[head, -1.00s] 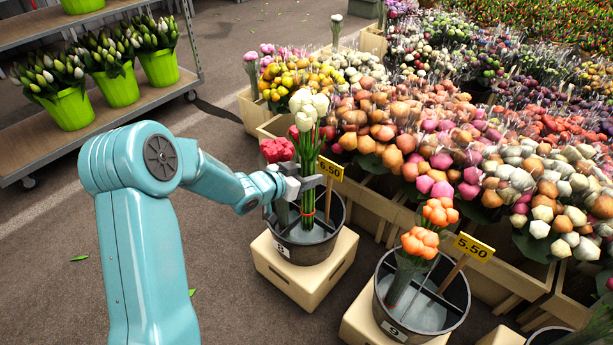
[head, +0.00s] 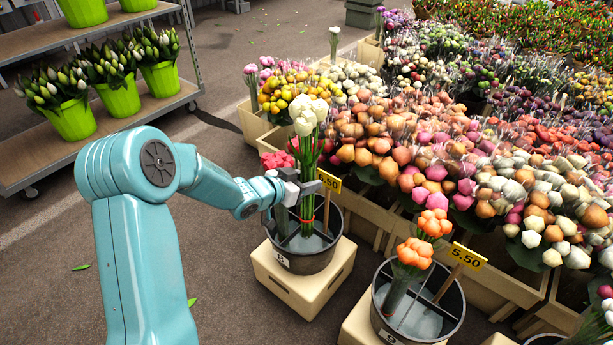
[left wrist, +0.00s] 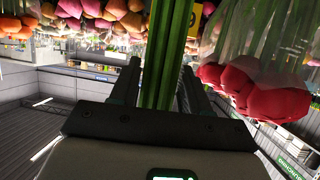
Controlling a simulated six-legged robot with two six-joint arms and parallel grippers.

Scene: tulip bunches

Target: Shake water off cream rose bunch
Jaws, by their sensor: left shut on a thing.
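The cream rose bunch (head: 308,113) stands upright with long green stems and a red band low on them. My left gripper (head: 308,186) is shut on its stems, above the dark bucket (head: 341,222). The stem ends reach down inside the bucket's rim; whether they touch the water cannot be told. In the left wrist view the green stems (left wrist: 168,60) run between the two fingers. A red bunch (head: 277,160) stands in the same bucket, just left of the cream one, partly hidden by the gripper. My right gripper is not in view.
The bucket stands on a cream crate (head: 300,290) and has a yellow price tag (head: 329,181). An orange bunch (head: 414,252) stands in another bucket (head: 452,318) to the right. Dense flower crates fill the right. A shelf (head: 40,150) with green pots is at left.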

